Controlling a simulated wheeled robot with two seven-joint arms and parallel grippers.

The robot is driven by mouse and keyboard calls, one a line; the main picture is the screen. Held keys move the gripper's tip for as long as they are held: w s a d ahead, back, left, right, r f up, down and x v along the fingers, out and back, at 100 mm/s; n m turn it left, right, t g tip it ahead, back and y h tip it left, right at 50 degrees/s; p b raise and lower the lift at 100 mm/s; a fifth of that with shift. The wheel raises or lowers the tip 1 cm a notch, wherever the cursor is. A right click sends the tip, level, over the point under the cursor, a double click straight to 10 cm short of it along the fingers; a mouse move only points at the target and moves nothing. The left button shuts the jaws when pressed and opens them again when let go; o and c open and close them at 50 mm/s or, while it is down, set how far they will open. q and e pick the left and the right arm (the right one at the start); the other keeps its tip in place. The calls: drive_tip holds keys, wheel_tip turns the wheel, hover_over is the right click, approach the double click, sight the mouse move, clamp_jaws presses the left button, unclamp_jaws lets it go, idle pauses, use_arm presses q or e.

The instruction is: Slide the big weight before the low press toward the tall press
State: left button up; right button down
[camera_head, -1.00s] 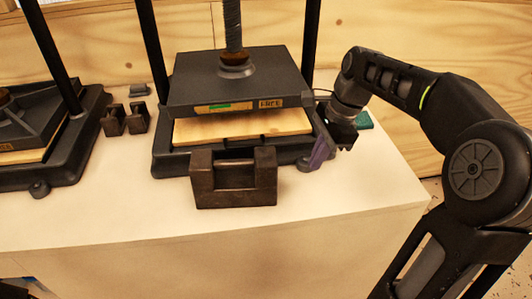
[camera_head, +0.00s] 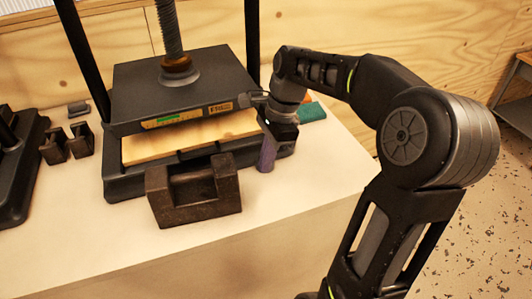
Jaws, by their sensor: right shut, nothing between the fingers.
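The big weight (camera_head: 195,197) is a dark brown iron block with a notched top and a bar grip. It stands upright on the pale table, close before the front edge of the middle press (camera_head: 118,188), which has a screw and a dark plate. Another press (camera_head: 20,180) is cut off at the left edge. I cannot compare the two presses' full heights. My right gripper (camera_head: 266,165) points down at the middle press's front right corner, right of the weight and apart from it. Its purple fingers are shut and empty. My left gripper is out of view.
Two small dark weights (camera_head: 67,145) stand between the presses, with a small grey piece (camera_head: 78,108) behind them. A teal block (camera_head: 312,113) lies behind my right gripper. The table (camera_head: 325,165) is clear at its front and right. A wooden wall stands behind.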

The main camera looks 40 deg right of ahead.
sight(160, 211)
drive_tip(key=x, duration=0.5)
drive_tip(key=shift+a+f, duration=0.1)
drive_tip(key=shift+f, duration=0.1)
drive_tip(key=a, duration=0.2)
drive_tip(key=w+a+p, duration=0.1)
drive_tip(key=shift+f, duration=0.25)
drive_tip(key=shift+w+a, duration=0.15)
drive_tip(key=shift+a, duration=0.3)
drive_tip(key=w+a, duration=0.2)
drive_tip(key=a, duration=0.4)
drive_tip(key=w+a, duration=0.2)
drive_tip(key=a, duration=0.5)
drive_tip(key=w+a+b, duration=0.1)
drive_tip(key=w+a, duration=0.1)
drive_tip(key=a, duration=0.5)
drive_tip(key=shift+w+a, duration=0.1)
drive_tip(key=w+a, duration=0.1)
drive_tip(key=a, duration=0.3)
drive_tip(key=w+a+p, duration=0.1)
drive_tip(key=w+a, duration=0.1)
drive_tip(key=a, duration=0.3)
drive_tip(key=w+a, duration=0.1)
drive_tip(key=a, duration=0.3)
drive_tip(key=shift+w+a, duration=0.3)
drive_tip(key=shift+a, duration=0.05)
drive_tip(key=shift+d+r, duration=0.1)
drive_tip(key=shift+d, duration=0.1)
